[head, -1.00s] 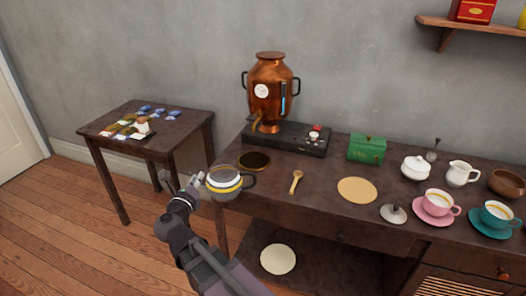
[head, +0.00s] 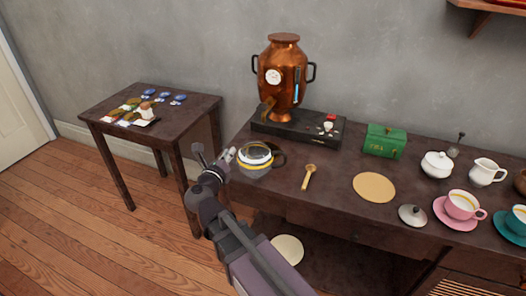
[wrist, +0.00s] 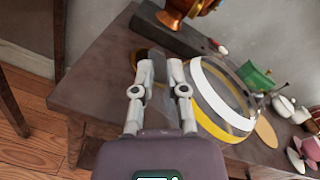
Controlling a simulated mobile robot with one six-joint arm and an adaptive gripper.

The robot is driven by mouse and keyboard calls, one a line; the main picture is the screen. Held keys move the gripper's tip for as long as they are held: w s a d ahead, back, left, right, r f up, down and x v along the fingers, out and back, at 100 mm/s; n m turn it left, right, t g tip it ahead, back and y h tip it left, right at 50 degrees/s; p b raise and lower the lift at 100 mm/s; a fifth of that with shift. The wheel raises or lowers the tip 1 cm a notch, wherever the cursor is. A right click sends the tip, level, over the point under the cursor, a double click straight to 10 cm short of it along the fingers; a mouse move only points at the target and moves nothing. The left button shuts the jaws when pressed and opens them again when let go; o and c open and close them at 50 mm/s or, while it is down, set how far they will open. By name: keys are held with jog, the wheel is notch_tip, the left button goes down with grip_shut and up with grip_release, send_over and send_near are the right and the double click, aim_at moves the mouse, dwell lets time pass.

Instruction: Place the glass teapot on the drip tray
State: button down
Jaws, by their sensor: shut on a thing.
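In the wrist view the teapot (wrist: 222,100) is right of my fingers (wrist: 160,62). The drip tray, a dark round dish with a brassy rim, lies below the copper urn's tap. The teapot mostly hides it in the head view; part of its rim (wrist: 135,60) shows behind my fingers in the wrist view. I cannot tell whether teapot and tray touch.
The copper urn (head: 284,75) stands on a black base (head: 297,130) just behind the teapot. A wooden spoon (head: 308,177), a tan round mat (head: 374,187) and a lid (head: 412,215) lie to the right. A green box (head: 384,141) and cups stand farther right.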

jog(key=w+a+f+m+h+b, duration=0.1)
jog(key=a, duration=0.1)
jog(key=w+a+f+m+g+h+b, duration=0.1)
jog(key=a+h, duration=0.1)
jog(key=w+a+f+m+g+h+b, duration=0.1)
jog(key=w+a, duration=0.1)
jog(key=a, duration=0.1)
jog(key=shift+h, duration=0.3)
jog(key=shift+a, duration=0.15)
jog(key=x, duration=1.4)
jog(key=shift+s+f, duration=0.1)
jog(key=shift+f, duration=0.05)
jog(key=shift+w+d, duration=0.4)
jog(key=shift+d, duration=0.05)
jog(key=shift+w+d+f+b, duration=0.35)
jog(key=shift+w+d, duration=0.1)
jog(key=shift+w, duration=0.15)
jog(key=shift+w+d+f+b, duration=0.3)
jog(key=shift+w+d, duration=0.15)
jog(key=shift+w, duration=0.15)
jog(key=shift+f, duration=0.15)
